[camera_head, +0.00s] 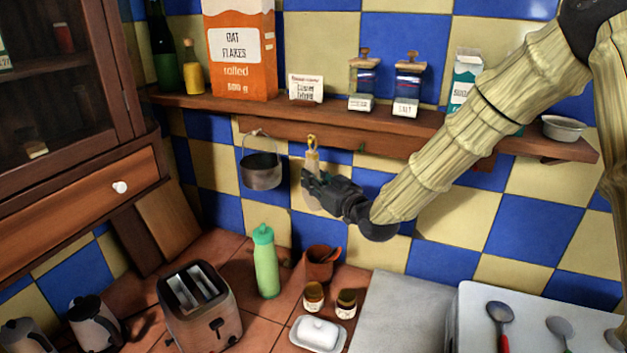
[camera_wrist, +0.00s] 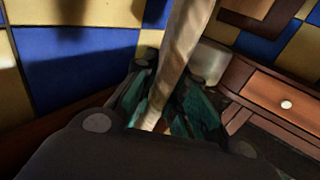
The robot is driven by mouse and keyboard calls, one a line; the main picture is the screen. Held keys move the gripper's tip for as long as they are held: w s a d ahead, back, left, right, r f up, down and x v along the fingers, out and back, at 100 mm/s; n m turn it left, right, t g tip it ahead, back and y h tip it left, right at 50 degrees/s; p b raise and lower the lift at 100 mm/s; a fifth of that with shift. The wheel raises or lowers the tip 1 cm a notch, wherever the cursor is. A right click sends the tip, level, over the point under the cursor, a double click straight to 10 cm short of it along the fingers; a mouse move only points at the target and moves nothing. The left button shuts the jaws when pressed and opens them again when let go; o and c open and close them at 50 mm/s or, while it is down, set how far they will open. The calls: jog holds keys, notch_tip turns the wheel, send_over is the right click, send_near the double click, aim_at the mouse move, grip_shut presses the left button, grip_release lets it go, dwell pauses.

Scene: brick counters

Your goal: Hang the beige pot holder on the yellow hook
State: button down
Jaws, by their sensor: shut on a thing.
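My gripper (camera_head: 312,180) is in front of the tiled wall, below the shelf, and is shut on the beige pot holder (camera_head: 313,161). The pot holder is upright and narrow in the head view, with its top above the fingers and part of it below them. In the wrist view it runs as a pale strip (camera_wrist: 181,50) between the teal fingers (camera_wrist: 165,105). The yellow hook (camera_head: 311,140) is on the rail under the shelf, right at the top of the pot holder. I cannot tell whether the pot holder touches the hook or hangs on it.
A metal pot (camera_head: 262,173) hangs just left of my gripper. A green hook (camera_head: 361,148) is to the right. The shelf (camera_head: 335,112) above carries a cereal box (camera_head: 240,55), jars and bottles. A green bottle (camera_head: 265,265), a toaster (camera_head: 200,308) and small jars stand on the counter below.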

jog(key=c, duration=1.4)
grip_release()
jog(key=shift+o, duration=0.2)
